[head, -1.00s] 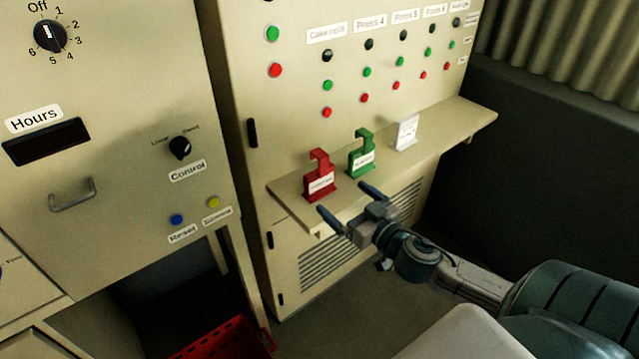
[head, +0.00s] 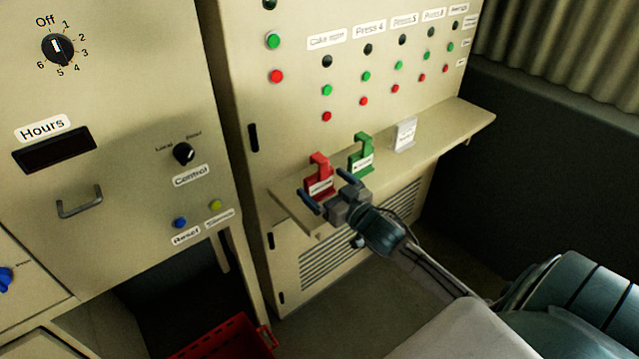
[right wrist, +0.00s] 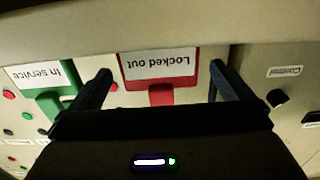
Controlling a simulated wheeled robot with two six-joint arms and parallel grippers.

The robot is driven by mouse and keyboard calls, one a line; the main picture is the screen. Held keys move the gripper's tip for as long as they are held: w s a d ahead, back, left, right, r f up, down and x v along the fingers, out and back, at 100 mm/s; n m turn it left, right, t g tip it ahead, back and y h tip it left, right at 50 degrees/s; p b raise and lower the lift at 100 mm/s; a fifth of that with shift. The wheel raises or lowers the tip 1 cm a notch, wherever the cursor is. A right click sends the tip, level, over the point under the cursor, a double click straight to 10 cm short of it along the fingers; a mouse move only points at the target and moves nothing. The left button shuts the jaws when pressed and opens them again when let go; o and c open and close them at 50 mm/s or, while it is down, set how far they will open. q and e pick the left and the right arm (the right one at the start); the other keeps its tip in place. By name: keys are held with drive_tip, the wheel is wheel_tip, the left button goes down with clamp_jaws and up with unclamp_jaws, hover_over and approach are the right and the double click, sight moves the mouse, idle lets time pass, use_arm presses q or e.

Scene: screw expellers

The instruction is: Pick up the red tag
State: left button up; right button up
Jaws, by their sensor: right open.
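The red tag (head: 319,182) stands on the narrow shelf of the cabinet, with a hook-shaped top and a white label. In the right wrist view the red tag (right wrist: 160,86) appears upside down, its label reading "Locked out". My right gripper (head: 328,186) is open, with its fingers to either side of the tag's front in the head view. In the right wrist view the fingers (right wrist: 160,82) flank the tag with gaps on both sides. The gripper does not hold the tag. My left gripper is not in view.
A green tag (head: 361,156) labelled "In service" stands just right of the red one, close to the right finger. A white tag (head: 404,135) stands farther along the shelf (head: 455,134). The button panel rises behind. A red crate (head: 222,340) is on the floor.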

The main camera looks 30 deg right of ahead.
drive_tip(key=shift+w+a, duration=0.1)
drive_tip(key=shift+w, duration=1.25)
drive_tip(key=c, duration=1)
drive_tip(key=shift+c, duration=0.2)
